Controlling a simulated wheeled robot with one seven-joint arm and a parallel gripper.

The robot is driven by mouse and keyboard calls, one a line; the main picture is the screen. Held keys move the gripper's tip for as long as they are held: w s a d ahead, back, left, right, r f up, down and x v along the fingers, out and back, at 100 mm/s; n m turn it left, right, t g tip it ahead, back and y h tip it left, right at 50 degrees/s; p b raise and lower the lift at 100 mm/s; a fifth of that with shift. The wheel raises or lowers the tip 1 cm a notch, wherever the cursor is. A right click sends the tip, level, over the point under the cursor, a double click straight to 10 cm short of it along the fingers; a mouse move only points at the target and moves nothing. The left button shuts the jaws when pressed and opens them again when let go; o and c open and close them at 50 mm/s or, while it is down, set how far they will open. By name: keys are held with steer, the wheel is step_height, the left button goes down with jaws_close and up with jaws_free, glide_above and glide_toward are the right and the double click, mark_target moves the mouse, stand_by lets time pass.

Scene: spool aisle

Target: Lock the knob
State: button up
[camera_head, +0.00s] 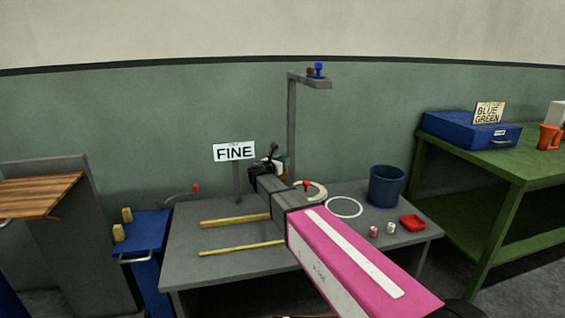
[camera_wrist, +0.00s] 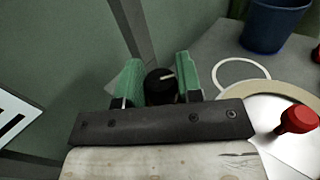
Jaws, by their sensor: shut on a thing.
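A black round knob (camera_wrist: 160,86) with a pale pointer mark sits between the two green fingers of my gripper (camera_wrist: 160,82) in the wrist view. The fingers are shut on its sides. The pale mark points up and to the right. In the head view my gripper (camera_head: 264,170) is at the far side of the grey table, in front of a grey post; my arm and gripper hide most of the knob there. A sign reading FINE (camera_head: 234,152) stands just left of it. I cannot tell whether the knob is locked.
A red-handled round pale plate (camera_wrist: 285,125) is close to the right of my gripper. Two yellow rods (camera_head: 240,249) lie at left.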

steer(key=m+g+h, duration=0.3)
steer(key=g+h, duration=0.1)
steer(key=m+g+h, duration=0.2)
steer(key=shift+w+a+m, duration=0.15)
steer(key=shift+w+m, duration=0.1)
steer(key=shift+m, duration=0.05)
steer(key=shift+s+m+g+h, duration=0.1)
steer(key=shift+m+g+h, duration=0.45)
steer(key=shift+m+g, duration=0.95)
steer(key=shift+s+m+g+h, duration=0.1)
steer(key=shift+m+g+h, duration=0.6)
steer(key=shift+g, duration=1.4)
steer(key=shift+m+g, duration=0.3)
steer(key=o, duration=0.9)
steer(key=shift+o, duration=0.2)
